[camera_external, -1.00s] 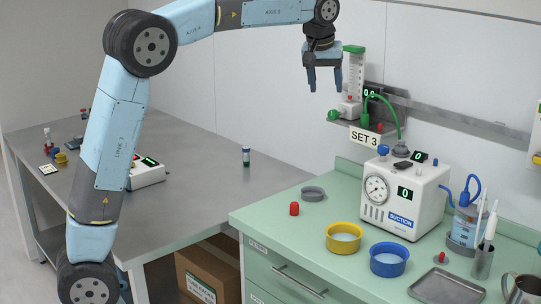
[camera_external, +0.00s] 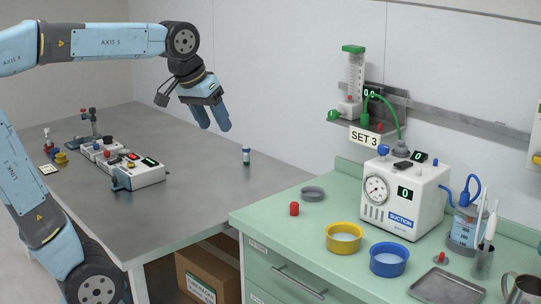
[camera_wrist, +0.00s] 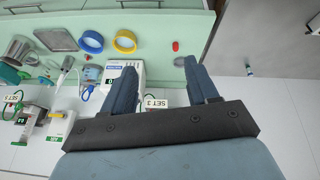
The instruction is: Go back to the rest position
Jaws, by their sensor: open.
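My gripper (camera_external: 212,117) is open and empty in the external view. It hangs in the air above the grey metal table (camera_external: 215,184), tilted with its fingers pointing down and to the right. It is above and to the left of a small vial (camera_external: 246,155) standing on that table, and apart from it. In the wrist view both fingers of my gripper (camera_wrist: 158,82) stand apart with nothing between them.
The green counter (camera_external: 276,217) at the right holds a white suction unit (camera_external: 405,195), a yellow bowl (camera_external: 343,238), a blue bowl (camera_external: 388,260) and a red cap (camera_external: 294,209). A white device (camera_external: 135,172) sits on the grey table. A flowmeter (camera_external: 353,80) is on the wall rail.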

